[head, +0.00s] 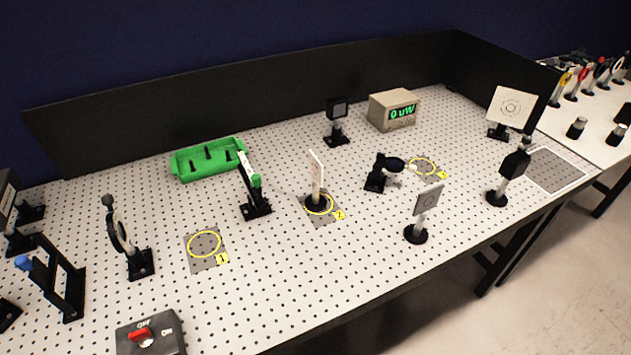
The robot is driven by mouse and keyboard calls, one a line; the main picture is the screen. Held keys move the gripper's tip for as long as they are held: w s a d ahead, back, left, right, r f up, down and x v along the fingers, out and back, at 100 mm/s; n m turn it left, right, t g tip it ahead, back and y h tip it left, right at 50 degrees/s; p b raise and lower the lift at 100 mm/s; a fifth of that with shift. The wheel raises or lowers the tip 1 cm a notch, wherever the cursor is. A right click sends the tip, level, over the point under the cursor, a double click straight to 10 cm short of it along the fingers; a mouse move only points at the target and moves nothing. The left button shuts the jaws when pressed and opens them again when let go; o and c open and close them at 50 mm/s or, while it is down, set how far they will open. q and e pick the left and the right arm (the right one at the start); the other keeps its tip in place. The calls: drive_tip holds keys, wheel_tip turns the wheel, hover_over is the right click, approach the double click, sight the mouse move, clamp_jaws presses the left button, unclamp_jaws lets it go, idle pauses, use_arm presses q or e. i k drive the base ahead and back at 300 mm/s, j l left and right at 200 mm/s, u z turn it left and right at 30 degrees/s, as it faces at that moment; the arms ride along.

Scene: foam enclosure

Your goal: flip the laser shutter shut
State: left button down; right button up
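Two hinged black stands could be the laser shutter, and no label in the head view tells which. One, at the left (62,292), has a blue knob (22,263) on an arm slanting up to the left from its base. The other, left of centre (256,208), has a green knob (256,181) and a black-and-white arm standing up at a slant. I cannot tell whether either is in its open or shut position. The laser itself is not clearly identifiable; a dark box (8,195) is cut by the left edge. Neither gripper is in view.
A switch box (165,346) with a red knob stands at the front edge. A round mount (118,225) stands between the two hinged stands. A green tray (208,158), a meter reading 0 uW (394,110) and several posts stand farther off.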

sight(38, 273)
drive_tip(key=u, duration=1.75)
